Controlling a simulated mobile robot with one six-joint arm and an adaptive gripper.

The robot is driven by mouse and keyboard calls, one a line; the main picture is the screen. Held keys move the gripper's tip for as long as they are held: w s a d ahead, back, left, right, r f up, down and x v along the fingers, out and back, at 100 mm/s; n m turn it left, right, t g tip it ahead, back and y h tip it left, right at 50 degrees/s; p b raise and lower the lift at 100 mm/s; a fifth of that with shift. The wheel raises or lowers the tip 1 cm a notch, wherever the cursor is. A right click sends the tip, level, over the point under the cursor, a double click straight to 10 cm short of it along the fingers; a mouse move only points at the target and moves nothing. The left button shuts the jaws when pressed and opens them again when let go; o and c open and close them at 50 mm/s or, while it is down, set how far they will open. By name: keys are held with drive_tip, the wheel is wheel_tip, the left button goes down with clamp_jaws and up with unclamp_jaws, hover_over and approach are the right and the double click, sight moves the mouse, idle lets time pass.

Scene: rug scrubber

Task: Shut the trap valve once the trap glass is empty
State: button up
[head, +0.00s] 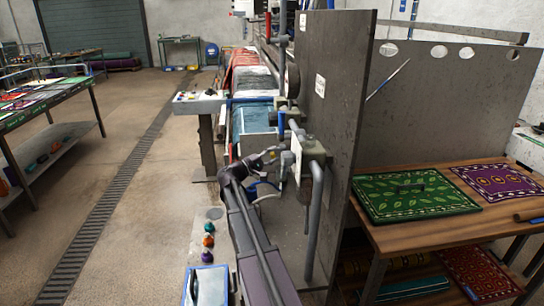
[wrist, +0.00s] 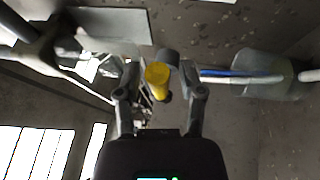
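A yellow handle (wrist: 158,78), which looks like the trap valve's, stands between the two fingers of my gripper (wrist: 160,90) in the wrist view. The fingers are apart, with a gap seeming to show on each side; I cannot tell whether either touches it. A dull, see-through cylinder (wrist: 262,76), perhaps the trap glass, lies to the right with a blue and white hose at it. Its fill level cannot be made out. In the head view my gripper (head: 272,156) is up among the pipes beside the dark panel; the handle is not distinct there.
A tall grey panel (head: 338,120) stands right of my arm. A thick vertical pipe (head: 314,220) and a white plate (head: 297,150) are close to the gripper. A workbench (head: 440,228) with small rugs is at right. Open floor (head: 130,160) lies left.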

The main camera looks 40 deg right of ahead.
drive_tip(key=shift+r+n+p, duration=0.2)
drive_tip(key=shift+n+p, duration=0.1)
drive_tip(key=shift+p, duration=0.05)
drive_tip(key=shift+r+n+y+p, duration=0.3)
drive_tip(key=shift+r+n+p, duration=0.05)
drive_tip(key=shift+n+p, duration=0.4)
drive_tip(key=n+p, duration=0.1)
drive_tip(key=r+n+y+p, duration=0.1)
drive_tip(key=n+p, duration=0.1)
drive_tip(key=shift+w+d+r+t, duration=0.1)
drive_tip(key=shift+w+t, duration=0.1)
drive_tip(key=shift+t, duration=0.2)
drive_tip(key=w+a, duration=0.1)
drive_tip(key=a, duration=1.3)
drive_tip(key=s+a+f+y, duration=0.1)
drive_tip(key=f, duration=0.1)
drive_tip(key=s+a+f+m+y, duration=0.1)
drive_tip(key=a+f+y, duration=0.1)
drive_tip(key=s+a+f+y, duration=0.1)
drive_tip(key=s+f, duration=0.1)
drive_tip(key=f, duration=0.1)
drive_tip(key=shift+a+t+y, duration=0.2)
drive_tip(key=shift+t+y, duration=0.1)
drive_tip(key=s+a+f+m+y, duration=0.1)
drive_tip(key=s+a+f+y, duration=0.4)
drive_tip(key=a+f, duration=0.2)
drive_tip(key=shift+a+m+t+y+p, duration=0.35)
drive_tip(key=shift+a+t+y+p, duration=0.05)
drive_tip(key=shift+a, duration=0.65)
drive_tip(key=shift+f, duration=0.1)
